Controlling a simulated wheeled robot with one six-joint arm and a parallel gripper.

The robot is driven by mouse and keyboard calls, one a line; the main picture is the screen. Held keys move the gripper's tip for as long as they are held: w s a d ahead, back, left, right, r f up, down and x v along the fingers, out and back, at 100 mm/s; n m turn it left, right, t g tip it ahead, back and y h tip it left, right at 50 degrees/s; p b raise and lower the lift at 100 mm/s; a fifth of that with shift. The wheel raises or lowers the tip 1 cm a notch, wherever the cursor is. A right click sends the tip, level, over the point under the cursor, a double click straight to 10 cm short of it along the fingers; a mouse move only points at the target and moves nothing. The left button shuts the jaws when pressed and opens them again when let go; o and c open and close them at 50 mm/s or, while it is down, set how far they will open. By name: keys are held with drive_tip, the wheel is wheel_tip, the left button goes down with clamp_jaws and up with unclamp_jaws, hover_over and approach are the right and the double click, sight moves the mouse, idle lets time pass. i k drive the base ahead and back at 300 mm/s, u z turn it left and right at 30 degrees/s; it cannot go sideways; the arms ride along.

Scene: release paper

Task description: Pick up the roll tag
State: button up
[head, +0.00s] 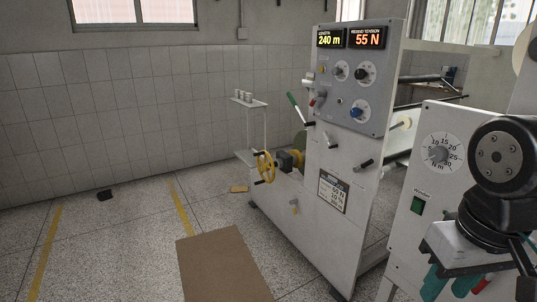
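I cannot single out the roll tag with certainty. A small flat tan piece (239,188) lies on the floor left of the machine, beyond the brown mat; it is too small to read. A small yellowish item (295,206) is on the lower front of the machine, also too small to identify. Black joints of my arm fill the right edge of the head view. My gripper's fingertips do not show, so I cannot see whether it is open or holds anything.
A tall grey machine (320,215) with lit displays (343,39) and a yellow handwheel (264,167) stands in the centre. A winder cabinet (416,178) is at right. A brown mat (222,266) and a small black object (104,195) lie on the floor. The left floor is mostly open.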

sight(311, 76)
drive_tip(key=i, duration=0.95)
drive_tip(key=u, duration=0.45)
drive_tip(key=i, duration=1.2)
drive_tip(key=z, duration=0.85)
